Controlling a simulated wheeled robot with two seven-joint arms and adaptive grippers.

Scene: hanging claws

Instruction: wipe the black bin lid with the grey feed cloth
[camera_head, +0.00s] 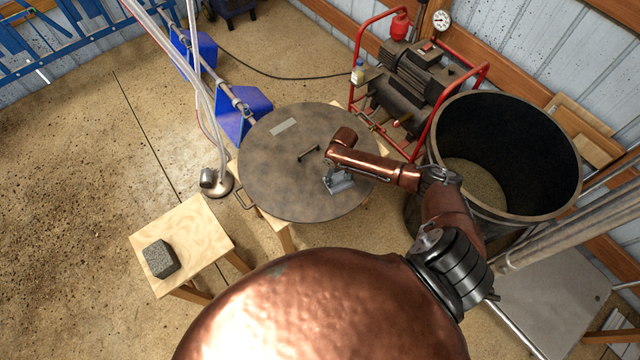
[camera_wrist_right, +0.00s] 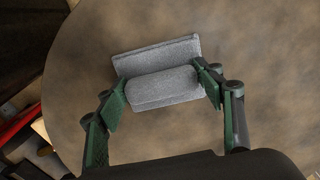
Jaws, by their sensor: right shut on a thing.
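The black bin lid (camera_head: 270,185) is a round, dark brownish-grey disc with cloudy smudges. It lies flat on a wooden support and has a small bar handle (camera_head: 308,154) near its middle. My right gripper (camera_head: 338,178) is over the right part of the lid. It is shut on the grey feed cloth (camera_wrist_right: 160,88), a folded pad with a flat flap behind a rounded roll. The lid surface also fills much of the right wrist view (camera_wrist_right: 270,100). Whether the cloth touches the lid is hard to tell. My left gripper is not in view.
A wooden stool (camera_head: 196,228) at lower left holds a grey speckled block (camera_head: 160,258). An open black bin (camera_head: 500,110) stands right of the lid. A red-framed machine (camera_head: 410,75) is behind, and blue troughs (camera_head: 243,112) are at left. A pale label-like strip (camera_head: 283,126) lies on the lid.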

